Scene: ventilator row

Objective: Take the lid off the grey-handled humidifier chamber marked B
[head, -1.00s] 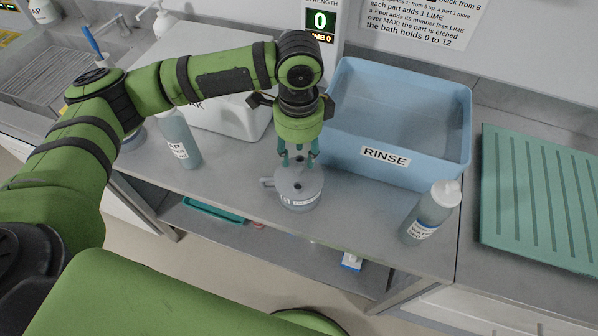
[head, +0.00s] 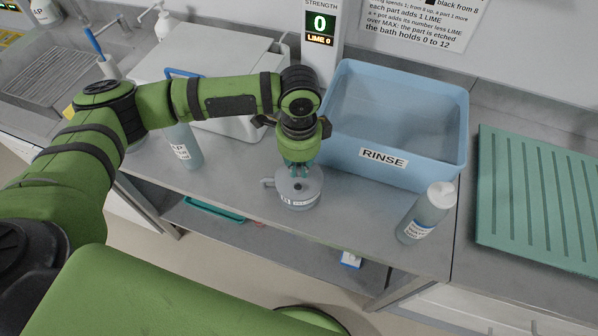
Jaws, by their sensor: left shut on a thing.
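The grey humidifier chamber (head: 298,201) stands upright on the steel bench, with its grey handle (head: 267,182) pointing left. A small label is on its front, too small to read surely. Its round grey lid (head: 286,184) is seated on top. My left gripper (head: 299,172) points straight down at the middle of the lid, with its teal fingers shut on the lid's knob, which the fingers mostly hide. My right gripper is not in view.
A blue RINSE tub (head: 447,171) stands close behind and right of the chamber. A capped bottle (head: 426,212) is to the right, another bottle (head: 183,146) to the left. A white lidded box (head: 225,123) is behind my arm. A green ribbed mat (head: 535,200) lies far right.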

